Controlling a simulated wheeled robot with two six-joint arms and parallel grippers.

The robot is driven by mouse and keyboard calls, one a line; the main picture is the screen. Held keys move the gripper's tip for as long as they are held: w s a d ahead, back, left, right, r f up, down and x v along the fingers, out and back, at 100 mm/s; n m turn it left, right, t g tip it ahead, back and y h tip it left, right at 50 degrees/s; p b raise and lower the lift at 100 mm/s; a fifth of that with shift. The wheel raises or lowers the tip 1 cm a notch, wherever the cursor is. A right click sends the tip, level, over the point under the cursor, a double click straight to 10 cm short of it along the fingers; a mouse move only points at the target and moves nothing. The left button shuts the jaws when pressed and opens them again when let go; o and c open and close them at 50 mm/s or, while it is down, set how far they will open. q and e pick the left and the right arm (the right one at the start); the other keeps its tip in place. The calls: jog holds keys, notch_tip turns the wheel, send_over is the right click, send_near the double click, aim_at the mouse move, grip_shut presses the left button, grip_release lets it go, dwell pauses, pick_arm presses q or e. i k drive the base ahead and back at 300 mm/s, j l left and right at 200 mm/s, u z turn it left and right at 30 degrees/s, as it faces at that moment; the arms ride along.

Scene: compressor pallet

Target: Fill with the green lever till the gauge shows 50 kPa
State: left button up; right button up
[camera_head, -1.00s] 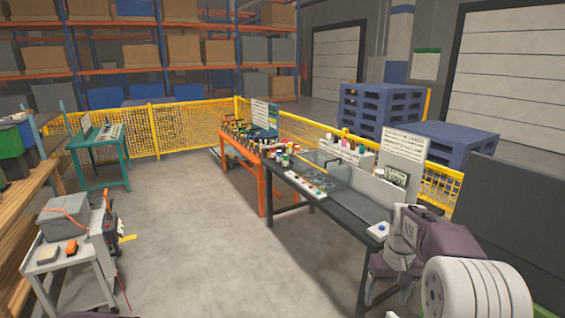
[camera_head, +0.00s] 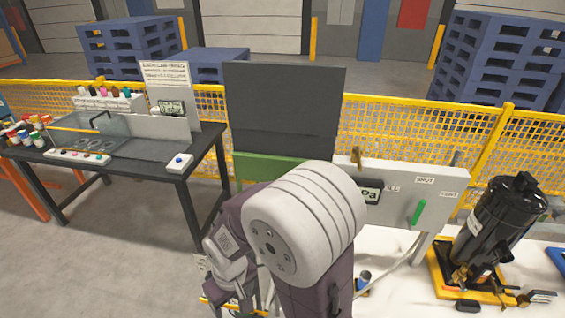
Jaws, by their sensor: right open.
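The green lever (camera_head: 417,212) is on the front of a light grey panel (camera_head: 400,180) right of centre. A dark display with pale characters ending in "Pa" (camera_head: 371,196), the gauge, is left of the lever. My right arm hides part of it, so its number cannot be read. Small white labels sit above and beside the lever. My right gripper (camera_head: 232,278) is at the lower middle, open, left of the panel and apart from the lever. My left gripper is not in view.
A black cylinder (camera_head: 495,225) stands on a yellow pallet (camera_head: 450,285) at the right. A dark workbench (camera_head: 140,150) with bottles and a small display is at the left. Yellow mesh fencing (camera_head: 390,135) runs behind. Grey floor (camera_head: 110,260) is clear at lower left.

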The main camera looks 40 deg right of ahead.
aim_at(411, 224)
jog(key=z, duration=2.85)
